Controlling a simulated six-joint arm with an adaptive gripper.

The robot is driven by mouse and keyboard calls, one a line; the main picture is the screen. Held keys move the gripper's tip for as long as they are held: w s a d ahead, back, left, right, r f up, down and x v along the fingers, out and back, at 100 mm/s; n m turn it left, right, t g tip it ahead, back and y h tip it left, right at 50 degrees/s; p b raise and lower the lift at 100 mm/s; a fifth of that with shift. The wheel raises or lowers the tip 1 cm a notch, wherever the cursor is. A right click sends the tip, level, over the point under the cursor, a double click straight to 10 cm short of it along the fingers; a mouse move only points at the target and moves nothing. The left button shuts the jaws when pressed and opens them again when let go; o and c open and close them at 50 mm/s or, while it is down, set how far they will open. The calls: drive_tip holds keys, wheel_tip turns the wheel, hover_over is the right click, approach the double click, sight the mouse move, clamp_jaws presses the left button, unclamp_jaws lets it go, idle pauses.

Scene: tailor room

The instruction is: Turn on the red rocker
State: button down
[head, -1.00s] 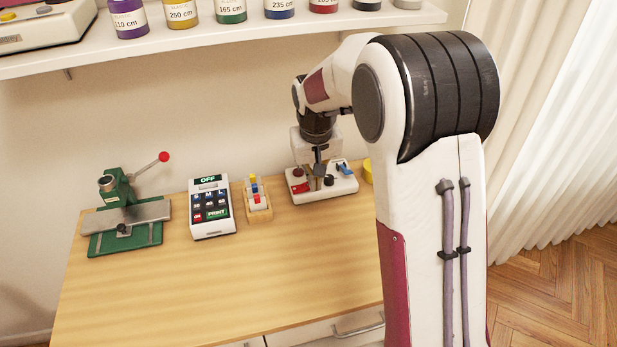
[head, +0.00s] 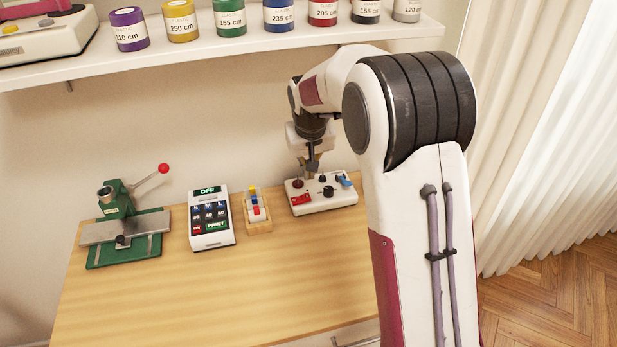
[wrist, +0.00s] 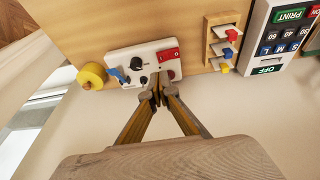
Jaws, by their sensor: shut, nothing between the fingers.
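A white control box (head: 322,205) stands on the table near the wall. It bears a red rectangular rocker (head: 301,199), a dark red round button, black knobs and a blue lever. The rocker also shows in the wrist view (wrist: 168,55), at the box's right end; I cannot tell its on or off position. My gripper (head: 313,172) points down at the back of the box. In the wrist view its fingertips (wrist: 158,91) are together and empty, at the box's wall-side edge, close to the round button and apart from the rocker. Contact with the box cannot be told.
A wooden block (head: 257,227) with coloured switches stands left of the box. Further left are a label keypad (head: 211,219) and a green press (head: 124,232). A yellow roll (wrist: 91,76) lies beside the box. A shelf (head: 230,45) hangs above. The table front (head: 220,295) is clear.

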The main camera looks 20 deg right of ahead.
sight(307, 196)
drive_tip(key=shift+x, duration=4.8)
drive_tip(key=shift+d, duration=0.1)
drive_tip(key=shift+d+f, duration=0.2)
drive_tip(key=shift+f, duration=0.3)
drive_tip(key=shift+a+r, duration=0.2)
drive_tip(key=shift+a, duration=0.2)
drive_tip(key=shift+a+r, duration=0.15)
drive_tip(key=shift+a, duration=0.15)
drive_tip(key=shift+r, duration=0.1)
